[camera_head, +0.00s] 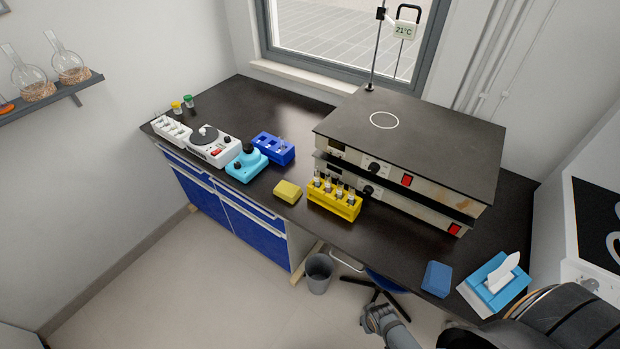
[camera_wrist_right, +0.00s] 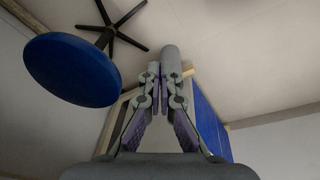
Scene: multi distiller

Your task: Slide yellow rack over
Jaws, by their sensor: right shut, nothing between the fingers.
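The yellow rack (camera_head: 334,199) stands on the dark bench top (camera_head: 228,97) in front of the stacked hotplates. It holds several small vials with dark tops. My right gripper (camera_head: 376,312) is low in the head view, below the bench's front edge and well apart from the rack. In the right wrist view my right gripper (camera_wrist_right: 164,75) has its fingers together with nothing between them. The rack does not show in the wrist view. My left gripper is not in view.
A yellow sponge (camera_head: 288,191) lies just left of the rack. Left of it are a blue rack (camera_head: 273,148) and a cyan device (camera_head: 246,165). Hotplates (camera_head: 400,170) stand behind. A blue sponge (camera_head: 437,279) and tissue box (camera_head: 496,283) lie right. A blue stool (camera_wrist_right: 70,70) is near my right gripper.

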